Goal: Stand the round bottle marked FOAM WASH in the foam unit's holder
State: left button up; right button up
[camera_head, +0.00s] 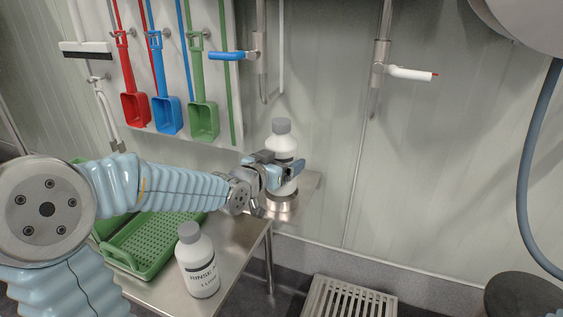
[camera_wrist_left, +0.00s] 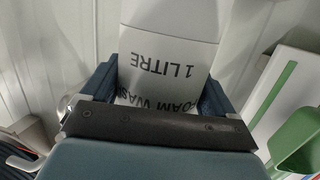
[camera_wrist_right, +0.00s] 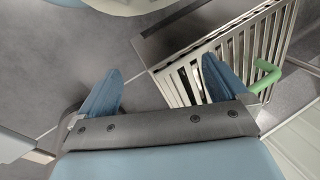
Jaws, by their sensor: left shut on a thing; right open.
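The round white FOAM WASH bottle (camera_head: 282,148) with a grey cap stands upright between the fingers of my left gripper (camera_head: 285,167), which is shut on it. Its lettering, upside down, shows in the left wrist view (camera_wrist_left: 168,68). The bottle's base is at a round metal holder (camera_head: 282,206) on a small steel shelf by the wall. I cannot tell whether the base rests on the holder's floor. My right gripper (camera_wrist_right: 158,92) is open and empty above the floor; it is not seen in the head view.
A white RINSE bottle (camera_head: 198,262) stands on the steel table (camera_head: 238,243) beside a green perforated tray (camera_head: 150,240). Red, blue and green scoops (camera_head: 203,120) hang on the wall board. Pipes with blue and white valve handles (camera_head: 410,74) are on the wall. A floor grate (camera_head: 348,299) lies right.

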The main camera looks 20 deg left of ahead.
pick_arm(q)
jog(key=shift+b, duration=0.3)
jog(key=shift+f+b, duration=1.9)
jog(key=shift+b, duration=0.25)
jog(key=shift+r, duration=0.15)
jog(key=o, duration=1.7)
jog(key=shift+o, duration=0.2)
jog(key=shift+s+f, duration=0.1)
jog(key=shift+f, duration=0.25)
jog(key=p+v, duration=0.2)
jog(key=v, duration=1.2)
jog(key=shift+r, duration=0.2)
jog(key=shift+d, duration=0.1)
